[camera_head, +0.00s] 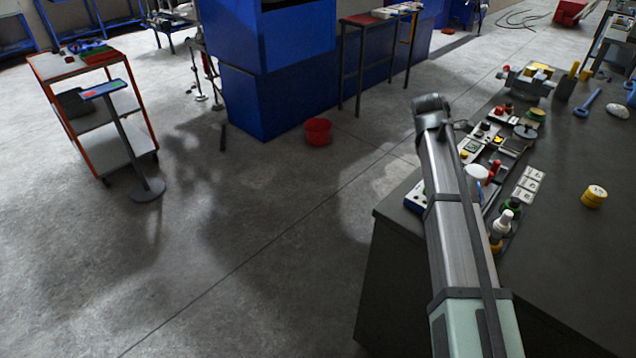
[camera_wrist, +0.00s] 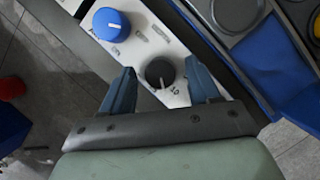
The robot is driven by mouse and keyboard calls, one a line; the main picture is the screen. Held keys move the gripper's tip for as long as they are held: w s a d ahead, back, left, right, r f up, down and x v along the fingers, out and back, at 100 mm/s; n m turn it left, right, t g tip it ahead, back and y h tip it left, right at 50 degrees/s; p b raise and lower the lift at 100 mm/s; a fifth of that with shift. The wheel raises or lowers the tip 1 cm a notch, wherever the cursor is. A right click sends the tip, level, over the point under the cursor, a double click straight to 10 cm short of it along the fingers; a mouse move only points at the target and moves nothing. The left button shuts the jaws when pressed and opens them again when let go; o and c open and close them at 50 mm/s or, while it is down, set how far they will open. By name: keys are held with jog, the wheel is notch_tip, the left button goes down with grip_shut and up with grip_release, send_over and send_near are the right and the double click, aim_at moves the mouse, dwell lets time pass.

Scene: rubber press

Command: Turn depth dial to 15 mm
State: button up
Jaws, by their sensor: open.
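A white panel (camera_wrist: 179,98) shows in the wrist view with two round dials and small dark labels. The black dial (camera_wrist: 160,72) has a white pointer line toward its lower edge. The blue dial (camera_wrist: 111,25) has a short white pointer mark and sits to the upper left. I cannot tell which is the depth dial, as the labels are too small to read. My gripper (camera_wrist: 160,65) is open, with one blue finger on each side of the black dial. I cannot tell whether the fingers touch it. In the head view my arm hides part of the bench.
A dark bench (camera_head: 567,240) carries several small items, including a yellow round stack (camera_head: 593,197) and white labelled cards (camera_head: 528,184). In the wrist view a blue part (camera_wrist: 277,60) lies right of the panel. The bench's front right area is mostly clear.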

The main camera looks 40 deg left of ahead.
jog(key=n, duration=0.1)
jog(key=n+y, duration=0.1)
jog(key=shift+s+d+n, duration=0.1)
jog(key=shift+d+n, duration=0.1)
jog(key=shift+n, duration=0.1)
jog(key=v, duration=1.3)
jog(key=s+a+f+g+y, duration=0.2)
jog(key=s+a+f, duration=0.6)
jog(key=a, duration=0.3)
jog(key=s+a+f+m+g+y, duration=0.1)
jog(key=s+a+f+g+y, duration=0.1)
jog(key=s+a+f, duration=0.7)
jog(key=s+a, duration=0.1)
jog(key=a, duration=0.1)
jog(key=shift+a+f+y, duration=0.25)
jog(key=shift+a+y, duration=0.05)
jog(key=shift+w+d, duration=0.1)
jog(key=shift+w, duration=0.05)
